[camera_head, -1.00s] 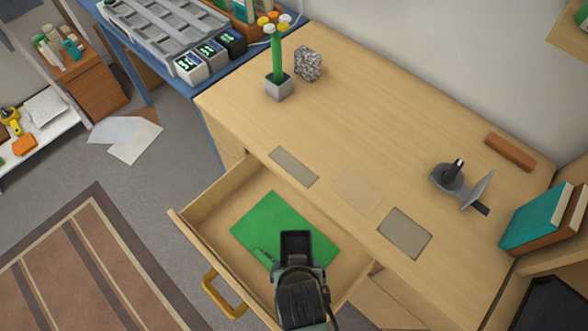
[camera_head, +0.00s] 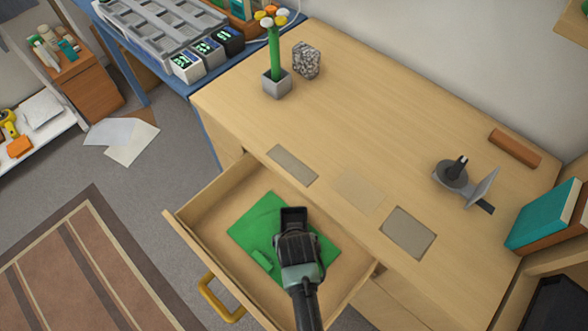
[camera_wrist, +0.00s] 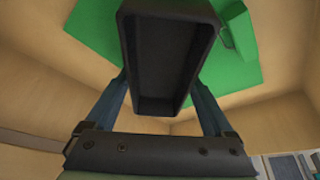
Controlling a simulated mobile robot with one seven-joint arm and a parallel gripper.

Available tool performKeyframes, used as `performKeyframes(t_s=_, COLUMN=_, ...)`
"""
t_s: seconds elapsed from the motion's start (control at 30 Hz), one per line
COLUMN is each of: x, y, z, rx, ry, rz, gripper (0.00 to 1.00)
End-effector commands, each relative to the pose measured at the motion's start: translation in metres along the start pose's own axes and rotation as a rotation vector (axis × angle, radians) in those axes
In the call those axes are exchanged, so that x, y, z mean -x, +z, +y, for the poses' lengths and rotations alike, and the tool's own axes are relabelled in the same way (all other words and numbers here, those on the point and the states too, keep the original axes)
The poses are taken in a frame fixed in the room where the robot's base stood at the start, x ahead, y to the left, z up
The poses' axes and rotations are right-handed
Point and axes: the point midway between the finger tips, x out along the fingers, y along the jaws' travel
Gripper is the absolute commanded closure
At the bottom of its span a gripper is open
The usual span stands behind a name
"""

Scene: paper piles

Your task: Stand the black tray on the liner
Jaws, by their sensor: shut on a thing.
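The black tray (camera_head: 293,214) is a small open-topped box held in my gripper (camera_head: 294,228) over the open drawer. In the wrist view the empty tray (camera_wrist: 165,60) sits between the two fingers of my gripper (camera_wrist: 163,95). The green liner (camera_head: 258,224) lies flat on the drawer floor, and it also shows behind the tray in the wrist view (camera_wrist: 95,30). The tray is above the liner's upper right part; I cannot tell whether it touches it. My gripper hides part of the liner.
A small green block (camera_head: 262,260) lies on the liner's lower left part. The drawer (camera_head: 200,215) is pulled out from the desk, its walls around the liner. A pot with a green stem (camera_head: 276,83), a stone (camera_head: 306,60) and a grey stand (camera_head: 455,174) are on the desktop.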

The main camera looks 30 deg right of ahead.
Motion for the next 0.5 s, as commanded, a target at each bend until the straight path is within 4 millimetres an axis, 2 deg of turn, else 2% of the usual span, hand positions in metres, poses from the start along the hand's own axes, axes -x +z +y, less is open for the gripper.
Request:
performKeyframes(t_s=0.3, x=-0.014, y=-0.037, z=0.000, rx=-0.001, ry=0.000, rz=0.002, gripper=0.74)
performKeyframes(t_s=0.37, x=-0.021, y=-0.030, z=0.000, rx=0.000, ry=0.000, rz=-0.003, gripper=0.74)
performKeyframes(t_s=0.5, x=-0.025, y=-0.029, z=0.000, rx=0.000, ry=0.000, rz=0.000, gripper=0.74)
